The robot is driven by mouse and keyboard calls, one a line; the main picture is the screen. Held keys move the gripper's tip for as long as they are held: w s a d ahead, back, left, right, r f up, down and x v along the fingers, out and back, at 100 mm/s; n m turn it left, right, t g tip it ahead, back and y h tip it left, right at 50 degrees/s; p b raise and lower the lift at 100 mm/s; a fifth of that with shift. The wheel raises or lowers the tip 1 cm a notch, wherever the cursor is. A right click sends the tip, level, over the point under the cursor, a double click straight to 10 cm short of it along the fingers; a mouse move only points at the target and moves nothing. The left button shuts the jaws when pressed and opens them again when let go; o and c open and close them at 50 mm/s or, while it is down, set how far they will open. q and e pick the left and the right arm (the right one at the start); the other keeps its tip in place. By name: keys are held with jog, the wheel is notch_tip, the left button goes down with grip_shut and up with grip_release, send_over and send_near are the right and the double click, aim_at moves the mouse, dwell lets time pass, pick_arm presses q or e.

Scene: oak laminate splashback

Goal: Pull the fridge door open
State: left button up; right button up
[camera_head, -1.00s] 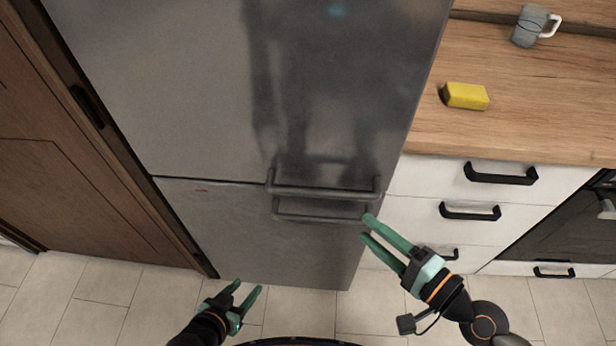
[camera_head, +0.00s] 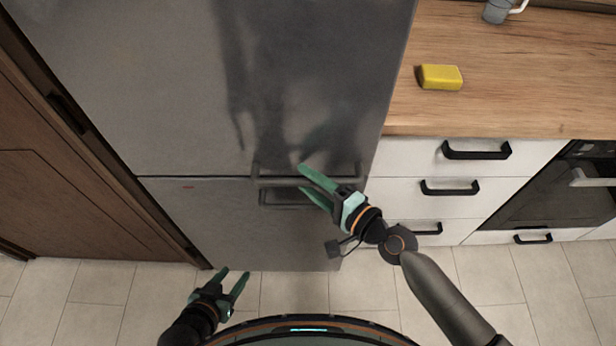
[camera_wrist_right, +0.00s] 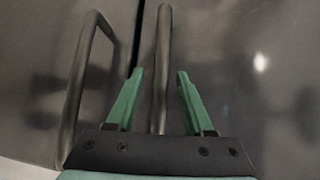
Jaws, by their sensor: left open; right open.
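The grey metal fridge has an upper door (camera_head: 190,90) and a lower door (camera_head: 220,230), both shut, with a dark seam between them. The upper door's bar handle (camera_head: 275,181) lies just above the seam, and the lower handle (camera_head: 278,203) just below it. My right gripper (camera_head: 302,179) is open at the handles. In the right wrist view the upper handle (camera_wrist_right: 163,50) runs between its open fingers, with gaps on both sides; the lower handle (camera_wrist_right: 75,95) is outside them, to the left. My left gripper (camera_head: 234,273) is open and empty, low before the fridge.
White drawers (camera_head: 412,158) with black handles and a wooden worktop (camera_head: 520,100) stand right of the fridge. A yellow sponge (camera_head: 440,77) and a grey mug (camera_head: 497,10) are on top. An oven (camera_head: 550,195) is far right, a brown wooden door (camera_head: 50,190) left. Tiled floor in front is clear.

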jog(key=shift+w+a, duration=0.2)
grip_shut()
dwell(0.4)
dwell(1.0)
